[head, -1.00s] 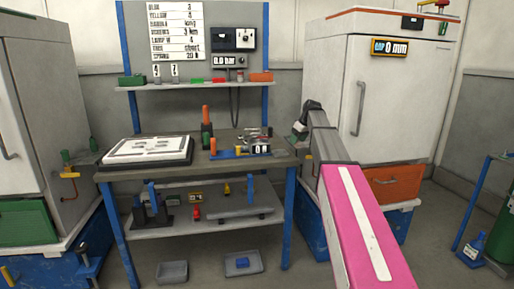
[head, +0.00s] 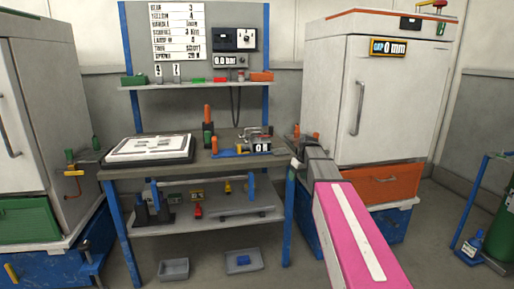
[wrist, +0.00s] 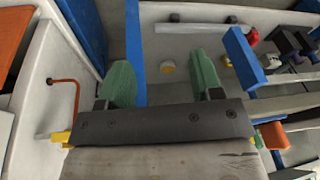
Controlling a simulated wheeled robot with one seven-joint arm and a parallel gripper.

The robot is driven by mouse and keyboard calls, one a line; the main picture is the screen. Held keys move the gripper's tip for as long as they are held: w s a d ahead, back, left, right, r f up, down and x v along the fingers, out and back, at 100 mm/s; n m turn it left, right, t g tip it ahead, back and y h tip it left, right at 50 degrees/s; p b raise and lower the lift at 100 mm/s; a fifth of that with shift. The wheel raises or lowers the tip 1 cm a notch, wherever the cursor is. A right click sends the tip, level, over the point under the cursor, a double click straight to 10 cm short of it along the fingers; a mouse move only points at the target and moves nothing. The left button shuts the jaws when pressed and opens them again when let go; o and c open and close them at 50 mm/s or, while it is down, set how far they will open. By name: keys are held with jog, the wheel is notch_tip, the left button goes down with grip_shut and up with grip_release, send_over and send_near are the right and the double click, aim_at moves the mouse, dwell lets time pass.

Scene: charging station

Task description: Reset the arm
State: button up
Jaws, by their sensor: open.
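My arm, pink with a white stripe, reaches from the lower right toward the gap between the workbench (head: 230,170) and the right white cabinet (head: 330,100) in the head view. Its grey end is low, beside the bench's right edge, where the fingers cannot be made out clearly. In the wrist view, my gripper (wrist: 162,84) has two green fingers standing wide apart with nothing between them. Blue posts and a pale shelf lie beyond the fingers.
The bench carries a white tray (head: 150,148), an orange-topped bottle (head: 207,130) and a blue-handled tool (head: 230,153). An orange drawer (head: 393,182) is under the right cabinet. Two grey bins (head: 243,261) sit on the floor. Open floor lies in front of the bench.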

jog(key=s+f+m+g+h, duration=0.1)
jog(key=s+f+m, duration=0.1)
jog(key=s+f, duration=0.7)
jog(key=s+f+m+h, duration=0.1)
jog(key=s+f+m, duration=0.2)
jog(key=s+f, duration=0.7)
jog(key=s, duration=0.9)
jog(key=shift+a+f+g, duration=0.2)
jog(key=shift+f+g, duration=0.05)
jog(key=shift+g, duration=0.15)
